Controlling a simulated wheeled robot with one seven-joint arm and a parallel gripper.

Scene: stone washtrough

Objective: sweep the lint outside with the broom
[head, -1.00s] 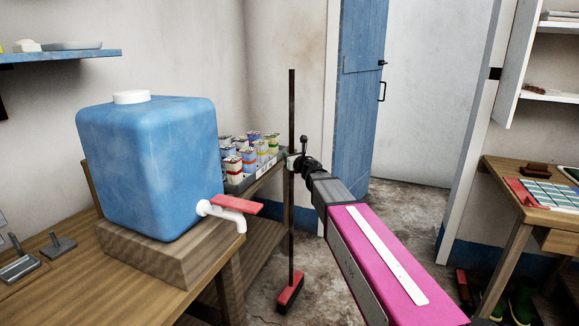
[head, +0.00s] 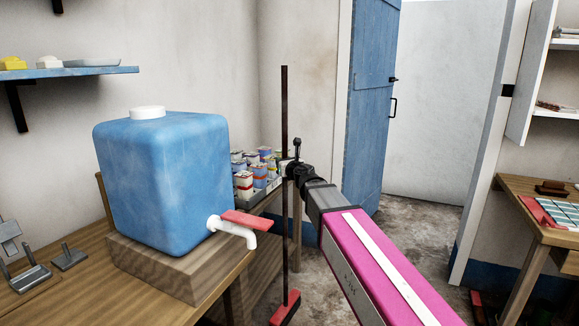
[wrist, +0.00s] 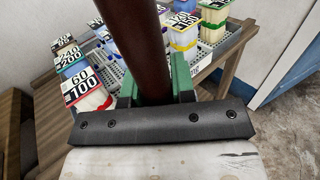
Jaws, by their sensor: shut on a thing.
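The broom has a long dark brown handle (head: 284,110) and a red head (head: 285,308). My gripper (head: 291,169) is shut around the handle, at about mid-length. In the wrist view the handle (wrist: 143,45) stands between the green finger pads of my gripper (wrist: 155,90). I cannot make out any lint on the visible floor. The blue door (head: 371,100) stands open, with grey floor (head: 415,215) running through the doorway.
A blue water tank (head: 165,180) with a red-handled tap (head: 238,225) stands on a wooden block left of the broom. A rack of colourful tubs (head: 258,170) is behind the handle. A table (head: 540,205) stands at right. Floor toward the doorway looks clear.

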